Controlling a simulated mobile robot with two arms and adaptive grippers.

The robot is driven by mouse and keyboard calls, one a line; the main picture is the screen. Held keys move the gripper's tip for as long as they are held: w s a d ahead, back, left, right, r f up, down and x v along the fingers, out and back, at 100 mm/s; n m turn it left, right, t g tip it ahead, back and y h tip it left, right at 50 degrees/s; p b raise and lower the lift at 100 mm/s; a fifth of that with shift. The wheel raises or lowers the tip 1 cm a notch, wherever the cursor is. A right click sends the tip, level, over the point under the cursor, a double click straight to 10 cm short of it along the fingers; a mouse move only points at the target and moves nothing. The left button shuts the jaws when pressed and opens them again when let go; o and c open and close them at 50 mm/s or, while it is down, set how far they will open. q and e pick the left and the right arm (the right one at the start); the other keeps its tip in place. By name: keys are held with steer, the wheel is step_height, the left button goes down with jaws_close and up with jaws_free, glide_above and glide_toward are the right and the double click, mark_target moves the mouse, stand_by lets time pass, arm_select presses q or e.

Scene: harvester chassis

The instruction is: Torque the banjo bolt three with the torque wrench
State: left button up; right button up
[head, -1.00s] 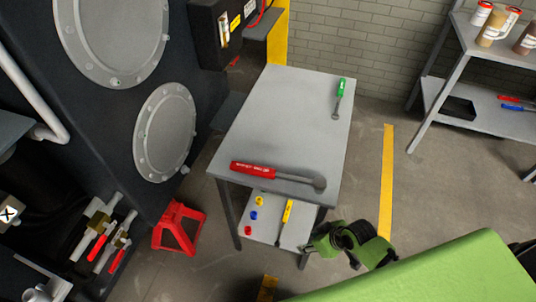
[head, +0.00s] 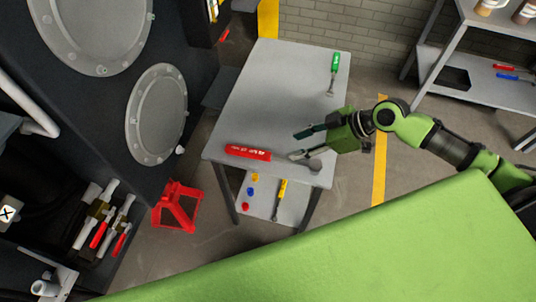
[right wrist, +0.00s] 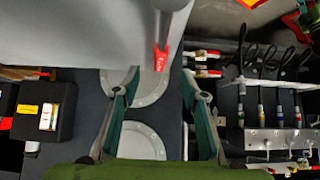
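The torque wrench, with a red handle (head: 248,152) and a grey shaft and head, lies flat near the front edge of the grey table. My right gripper (head: 295,146) is open and empty over the table, its fingers pointing left, close to the wrench's grey end. In the right wrist view the wrench's red handle (right wrist: 161,58) shows between and beyond the open fingers (right wrist: 157,73); I cannot tell if they touch it. Hoses with coloured bands (right wrist: 265,115) show at the right there; I cannot tell which fitting is banjo bolt three. My left gripper is out of view.
A green-handled tool (head: 334,68) lies at the table's far right. The lower shelf (head: 262,212) holds a yellow-handled tool (head: 281,197) and small coloured parts. A red stand (head: 177,206) is on the floor beside the dark chassis (head: 95,120). Shelving (head: 490,85) stands at right.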

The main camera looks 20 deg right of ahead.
mark_target(268, 154)
steer(key=shift+w+a, duration=0.15)
steer(key=shift+w, duration=0.25)
steer(key=p+x, duration=0.1)
steer(key=x, duration=0.6)
steer(key=shift+a+f+p, duration=0.15)
steer(key=shift+a+p, duration=0.05)
steer(key=shift+p, duration=0.15)
steer(key=shift+w+a+f+p, duration=0.1)
steer(key=shift+a+f+p, duration=0.15)
steer(key=shift+a+p, duration=0.05)
steer(key=p+x, duration=0.1)
steer(key=x, duration=0.2)
steer(key=shift+a+f, duration=0.1)
steer(key=shift+a, duration=0.2)
steer(key=shift+w+a+f+p, duration=0.1)
steer(key=shift+a+f+p, duration=0.2)
steer(key=shift+f, duration=0.2)
steer(key=shift+c, duration=0.5)
